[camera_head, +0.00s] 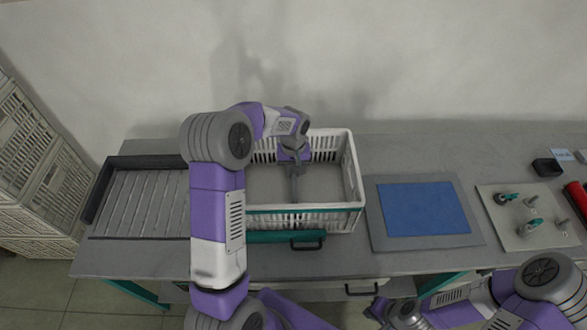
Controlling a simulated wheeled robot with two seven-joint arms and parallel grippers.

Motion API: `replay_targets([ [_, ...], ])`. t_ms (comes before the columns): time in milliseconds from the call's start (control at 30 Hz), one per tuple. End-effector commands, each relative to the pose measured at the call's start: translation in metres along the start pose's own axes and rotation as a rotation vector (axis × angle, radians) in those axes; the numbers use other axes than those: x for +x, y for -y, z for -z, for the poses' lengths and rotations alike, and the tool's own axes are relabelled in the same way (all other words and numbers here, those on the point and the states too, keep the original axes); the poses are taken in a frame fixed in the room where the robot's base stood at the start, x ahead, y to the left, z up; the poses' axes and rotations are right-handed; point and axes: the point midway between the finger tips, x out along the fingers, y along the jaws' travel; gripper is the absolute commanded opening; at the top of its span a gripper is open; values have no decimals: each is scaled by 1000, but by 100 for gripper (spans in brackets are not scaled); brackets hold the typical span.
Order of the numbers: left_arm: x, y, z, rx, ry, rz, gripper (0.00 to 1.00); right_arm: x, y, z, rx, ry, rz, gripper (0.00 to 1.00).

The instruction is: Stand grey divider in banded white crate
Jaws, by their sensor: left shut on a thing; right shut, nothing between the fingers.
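The banded white crate (353,187) stands on the grey bench in the middle of the view, with slatted walls and a teal band along its front rim. My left arm reaches over it from the front left. My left gripper (293,188) points down inside the crate, shut on a thin grey piece that appears to be the grey divider. The divider's outline is hard to tell from the grey inside the crate and is partly hidden by the gripper; whether it touches the floor cannot be told. My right gripper (378,316) is shut and empty, low at the bench's front edge.
A ribbed grey tray (143,205) lies left of the crate. Stacked white crates (38,165) stand at far left; a wall is behind.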

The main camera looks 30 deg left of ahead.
Motion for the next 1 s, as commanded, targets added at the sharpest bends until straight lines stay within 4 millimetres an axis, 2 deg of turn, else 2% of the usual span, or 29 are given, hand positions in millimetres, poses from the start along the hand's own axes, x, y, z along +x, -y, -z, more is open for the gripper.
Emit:
replay_targets([
  [233, -1, 0, 0, 0, -2, -1, 0, -1, 0, 0, 0, 0, 0, 0],
  [267, -1, 0, 0, 0, -2, -1, 20, -1, 0, 0, 0, 0, 0, 0],
  [400, -1, 0, 0, 0, -2, -1, 42, 0, 0, 0, 0, 0, 0, 0],
  [467, -1, 0, 0, 0, -2, -1, 48, 0, 0, 0, 0, 0, 0, 0],
  [767, -3, 0, 0, 0, -2, -1, 48, -1, 0, 0, 0, 0, 0, 0],
  [867, -14, 0, 1, 0, -5, -2, 48, -2, 1, 0, 0, 0, 0, 0],
  [1000, -38, 0, 1, 0, -6, -2, 48, -5, 2, 0, 0, 0, 0, 0],
])
